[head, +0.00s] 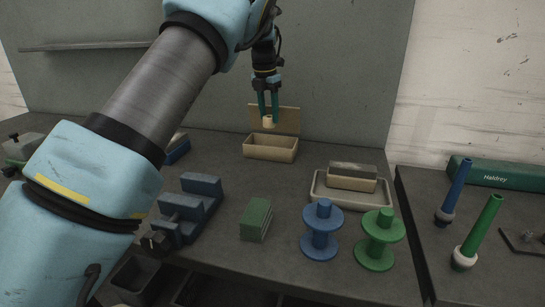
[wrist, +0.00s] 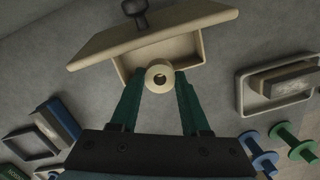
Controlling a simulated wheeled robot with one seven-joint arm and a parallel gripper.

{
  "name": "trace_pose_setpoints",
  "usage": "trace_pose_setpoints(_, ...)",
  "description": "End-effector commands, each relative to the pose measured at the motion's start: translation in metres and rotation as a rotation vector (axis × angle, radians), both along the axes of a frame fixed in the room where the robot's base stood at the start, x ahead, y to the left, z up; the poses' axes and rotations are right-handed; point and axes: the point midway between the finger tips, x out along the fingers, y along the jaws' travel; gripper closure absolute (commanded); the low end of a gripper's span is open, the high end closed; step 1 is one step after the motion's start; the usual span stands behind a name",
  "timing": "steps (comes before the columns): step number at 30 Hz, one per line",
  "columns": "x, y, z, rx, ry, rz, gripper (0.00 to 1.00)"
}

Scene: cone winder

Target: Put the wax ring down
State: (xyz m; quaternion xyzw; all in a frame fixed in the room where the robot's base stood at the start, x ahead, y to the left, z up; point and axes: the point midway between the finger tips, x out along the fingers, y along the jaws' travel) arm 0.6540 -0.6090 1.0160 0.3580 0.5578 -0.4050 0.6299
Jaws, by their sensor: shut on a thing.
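My gripper (head: 268,119) is shut on the wax ring (head: 268,122), a small cream ring with a hole through it. In the wrist view the ring (wrist: 160,77) sits between the two green fingertips, its hole facing the camera. The gripper points down and holds the ring above a cream open box (head: 270,154) at the back of the table. In the wrist view the box (wrist: 204,47) shows beyond the ring, with a raised lid (wrist: 140,30) bearing a dark knob. The box's inside is partly hidden by lid, ring and fingers.
A pale tray (head: 325,198) holding a dark-topped block (head: 352,177) stands right of the box. A blue spool (head: 321,230), a green spool (head: 379,240), a green block (head: 256,219) and a blue fixture (head: 190,200) stand nearer. Table around the box is clear.

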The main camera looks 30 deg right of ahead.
Motion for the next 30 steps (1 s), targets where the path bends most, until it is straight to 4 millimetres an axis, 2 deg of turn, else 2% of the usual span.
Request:
trace_pose_setpoints(9, -0.001, 0.001, -0.05, 0.002, 0.002, 0.001, 1.0)
trace_pose_setpoints(17, -0.001, 0.001, -0.073, 0.001, 0.002, 0.001, 1.0)
trace_pose_setpoints(22, -0.001, 0.0, -0.096, 0.001, 0.003, 0.0, 1.0)
trace_pose_setpoints(30, -0.001, 0.0, -0.102, 0.0, 0.001, 0.0, 1.0)
